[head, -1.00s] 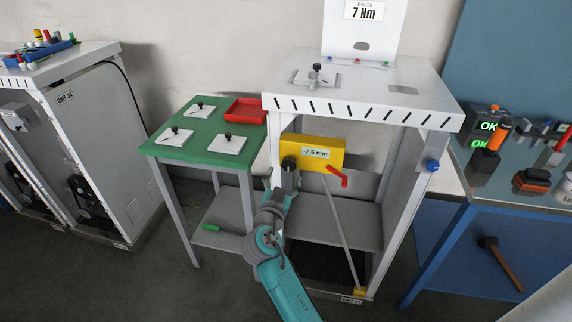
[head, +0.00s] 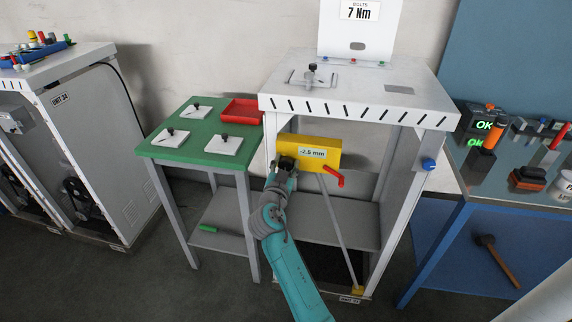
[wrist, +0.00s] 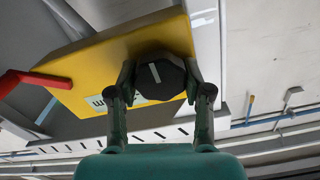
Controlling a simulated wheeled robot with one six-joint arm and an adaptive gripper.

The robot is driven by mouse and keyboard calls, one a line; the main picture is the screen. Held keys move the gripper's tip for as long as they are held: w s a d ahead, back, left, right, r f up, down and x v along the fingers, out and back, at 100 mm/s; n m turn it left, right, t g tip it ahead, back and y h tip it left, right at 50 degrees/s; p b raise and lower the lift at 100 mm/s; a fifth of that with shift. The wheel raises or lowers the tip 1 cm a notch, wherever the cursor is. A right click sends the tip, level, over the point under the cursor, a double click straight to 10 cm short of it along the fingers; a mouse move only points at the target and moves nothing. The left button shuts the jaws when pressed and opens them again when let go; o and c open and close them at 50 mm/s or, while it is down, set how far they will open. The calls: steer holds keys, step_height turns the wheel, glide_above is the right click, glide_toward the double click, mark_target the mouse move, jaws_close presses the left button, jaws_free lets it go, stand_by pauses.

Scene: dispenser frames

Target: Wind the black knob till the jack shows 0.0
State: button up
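The yellow jack (head: 325,150) sits under the white table top in the frame at the centre, and its display (head: 312,153) reads -2.5 mm. It also shows in the wrist view (wrist: 95,62). The black knob (wrist: 160,75) with a white mark is on the jack's face. My gripper (wrist: 160,72) has one finger on each side of the knob, and both fingertips appear to touch it. In the head view my gripper (head: 286,166) hides much of the knob. The red crank handle (head: 334,177) is at the jack's right end.
A diagonal grey rod (head: 341,230) runs down from the jack to the frame's foot. A green table (head: 190,152) with white plates and a red tray (head: 242,112) stands left. A blue bench (head: 430,260) stands right.

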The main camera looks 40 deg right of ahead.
steer(key=c, duration=0.3)
steer(key=n, duration=0.4)
steer(key=shift+n, duration=0.3)
steer(key=n, duration=0.5)
steer(key=shift+w+a, duration=0.1)
steer(key=shift+w, duration=0.05)
steer(key=n, duration=0.5)
steer(key=shift+f, duration=0.15)
steer(key=n, duration=0.5)
steer(key=shift+f, duration=0.1)
